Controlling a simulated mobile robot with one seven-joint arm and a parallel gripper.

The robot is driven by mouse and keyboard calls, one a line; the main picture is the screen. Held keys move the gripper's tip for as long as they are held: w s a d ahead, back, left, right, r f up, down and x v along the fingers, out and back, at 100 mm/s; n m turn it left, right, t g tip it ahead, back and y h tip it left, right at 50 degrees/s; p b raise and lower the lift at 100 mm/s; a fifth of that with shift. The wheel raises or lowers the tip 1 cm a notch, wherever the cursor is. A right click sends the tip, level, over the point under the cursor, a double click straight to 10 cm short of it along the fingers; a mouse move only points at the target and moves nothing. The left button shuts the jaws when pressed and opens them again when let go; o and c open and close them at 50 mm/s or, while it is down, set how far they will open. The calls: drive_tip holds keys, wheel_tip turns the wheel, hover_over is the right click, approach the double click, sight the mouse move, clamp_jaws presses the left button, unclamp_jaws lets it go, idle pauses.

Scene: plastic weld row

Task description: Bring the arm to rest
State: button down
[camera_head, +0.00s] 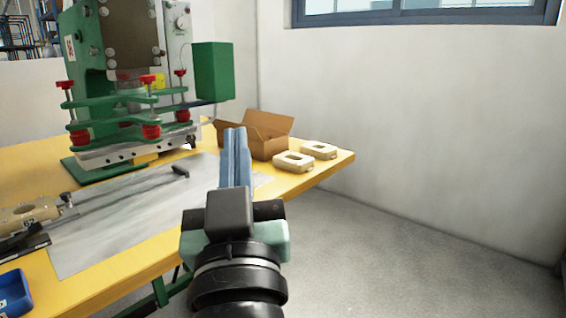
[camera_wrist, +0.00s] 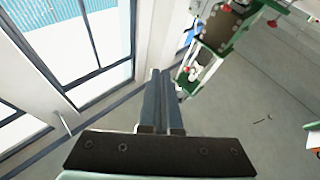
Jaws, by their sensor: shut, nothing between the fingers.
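My gripper (camera_head: 236,158) is at the middle of the head view, over the right front part of the yellow table. Its two blue fingers are together with nothing between them. In the wrist view the fingers (camera_wrist: 161,97) also lie side by side, pointing towards the wall and windows. They appear to touch nothing. How high they are above the table I cannot tell.
A green welding machine (camera_head: 215,73) stands on the yellow table (camera_head: 325,166). An open cardboard box (camera_head: 264,144) and two beige parts (camera_head: 293,162) lie behind the gripper. A blue bin (camera_head: 14,292) is at the left front. The floor (camera_head: 420,260) to the right is clear.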

drive_tip(key=s+d+r+m+t+h+p, duration=0.25)
drive_tip(key=s+r, duration=0.25)
drive_tip(key=r, duration=0.3)
drive_tip(key=s+d+r+m+t+h+p, duration=0.1)
drive_tip(key=s+d+r+t, duration=0.15)
drive_tip(key=s+r, duration=0.45)
wheel_tip(320, 180, up, 37)
drive_tip(key=w+p, duration=0.2)
drive_tip(key=p, duration=3.3)
drive_tip(key=shift+w+a+n+y, duration=0.2)
drive_tip(key=shift+n+y, duration=0.15)
drive_tip(key=shift+n, duration=0.1)
